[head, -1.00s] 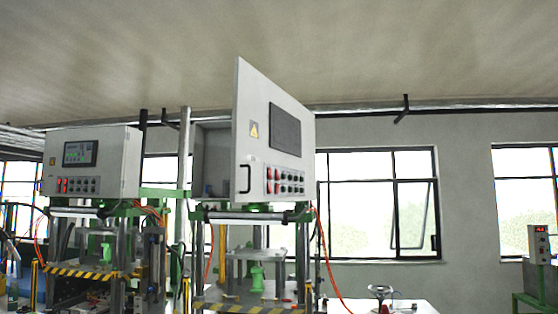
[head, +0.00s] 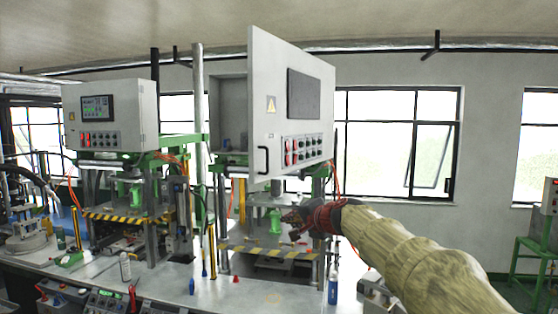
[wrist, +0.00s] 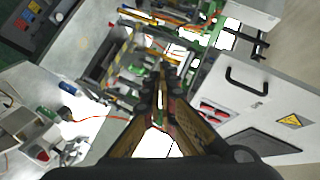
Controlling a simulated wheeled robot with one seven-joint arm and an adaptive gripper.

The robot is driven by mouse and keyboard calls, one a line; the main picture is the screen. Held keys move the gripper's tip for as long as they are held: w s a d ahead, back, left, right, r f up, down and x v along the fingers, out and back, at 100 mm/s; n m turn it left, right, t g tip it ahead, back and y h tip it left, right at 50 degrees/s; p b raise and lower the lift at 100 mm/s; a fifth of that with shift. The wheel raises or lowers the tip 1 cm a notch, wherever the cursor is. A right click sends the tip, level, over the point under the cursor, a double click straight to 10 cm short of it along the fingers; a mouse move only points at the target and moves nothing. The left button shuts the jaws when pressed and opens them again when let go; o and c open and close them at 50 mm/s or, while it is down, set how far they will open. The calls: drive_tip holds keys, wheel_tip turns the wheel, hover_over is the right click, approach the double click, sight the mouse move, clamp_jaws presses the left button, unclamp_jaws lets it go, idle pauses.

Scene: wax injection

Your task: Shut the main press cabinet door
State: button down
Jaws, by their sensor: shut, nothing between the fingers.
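The main press cabinet door (head: 262,110) stands swung open in the head view, a pale grey panel with a dark screen, a yellow warning label, red and black buttons and a black handle (head: 263,161). The open cabinet body (head: 229,105) shows behind it on the left. My gripper (head: 290,222) is below the door and a little right of the handle, apart from it. In the wrist view my shut, empty fingers (wrist: 160,92) point up the picture. The door (wrist: 268,95) lies to their right there, with its handle (wrist: 246,82) clear of them.
A second press with a closed control cabinet (head: 112,115) stands on the left. Press columns and striped bars (head: 270,253) are under the door. A workbench (head: 170,285) with bottles and small tools runs along the front. Open air lies before the door.

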drive_tip(key=w+d+r+m+t+h, duration=0.1)
drive_tip(key=w+d+r+m+t, duration=0.15)
drive_tip(key=r, duration=0.45)
drive_tip(key=w+d+r+m+t, duration=0.1)
drive_tip(key=r+m+t, duration=0.15)
drive_tip(key=r, duration=0.55)
drive_tip(key=w+a+p, duration=0.5)
drive_tip(key=w+a, duration=0.1)
drive_tip(key=w, duration=0.3)
drive_tip(key=shift+w+a+f+m+g+p, duration=0.2)
drive_tip(key=shift+w+f+m+g+p, duration=0.1)
drive_tip(key=shift+w+m+p, duration=0.1)
drive_tip(key=shift+r, duration=0.1)
